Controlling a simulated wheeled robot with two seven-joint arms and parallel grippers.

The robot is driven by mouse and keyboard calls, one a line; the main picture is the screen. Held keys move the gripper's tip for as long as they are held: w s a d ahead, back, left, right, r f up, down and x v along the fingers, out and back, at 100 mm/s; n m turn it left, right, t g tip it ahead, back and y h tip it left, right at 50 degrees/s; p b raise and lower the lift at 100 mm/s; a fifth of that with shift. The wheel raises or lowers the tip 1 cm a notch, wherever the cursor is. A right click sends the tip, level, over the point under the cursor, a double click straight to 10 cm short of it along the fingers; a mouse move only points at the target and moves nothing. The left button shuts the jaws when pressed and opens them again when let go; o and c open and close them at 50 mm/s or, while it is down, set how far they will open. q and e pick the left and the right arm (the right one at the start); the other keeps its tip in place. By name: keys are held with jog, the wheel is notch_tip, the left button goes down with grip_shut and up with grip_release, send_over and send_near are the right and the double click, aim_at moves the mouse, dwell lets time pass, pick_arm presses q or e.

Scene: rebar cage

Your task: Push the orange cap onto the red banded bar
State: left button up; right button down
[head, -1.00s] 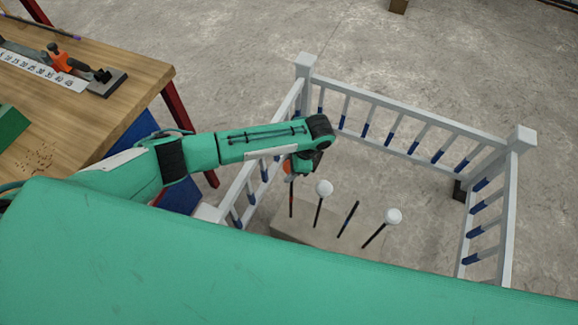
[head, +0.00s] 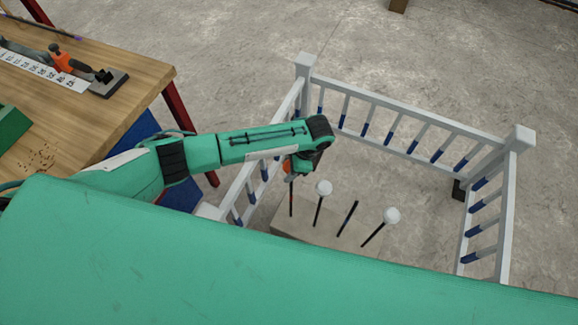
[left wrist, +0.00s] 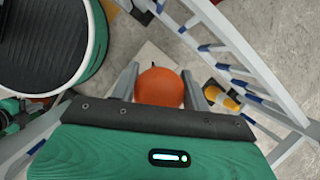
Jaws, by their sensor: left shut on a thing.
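My left gripper (head: 291,169) is shut on the orange cap (left wrist: 160,87), which sits between the two grey fingers in the left wrist view. In the head view the cap is a small orange patch below the black wrist joint, partly hidden by the gripper. Directly below it stands the leftmost dark bar (head: 291,199), with a reddish tint near its top. The cap is at or just above that bar's top; I cannot tell whether it is seated. My right gripper is not in view.
Two neighbouring bars carry white round caps (head: 323,188) (head: 392,215); a bare dark bar (head: 347,219) stands between them. The bars rise from a pale block (head: 300,229). A white railing (head: 408,113) with blue-marked posts surrounds them. A wooden workbench (head: 135,75) is at left.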

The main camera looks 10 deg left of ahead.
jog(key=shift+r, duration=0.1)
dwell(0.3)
pick_arm(q)
jog(key=shift+p, duration=0.45)
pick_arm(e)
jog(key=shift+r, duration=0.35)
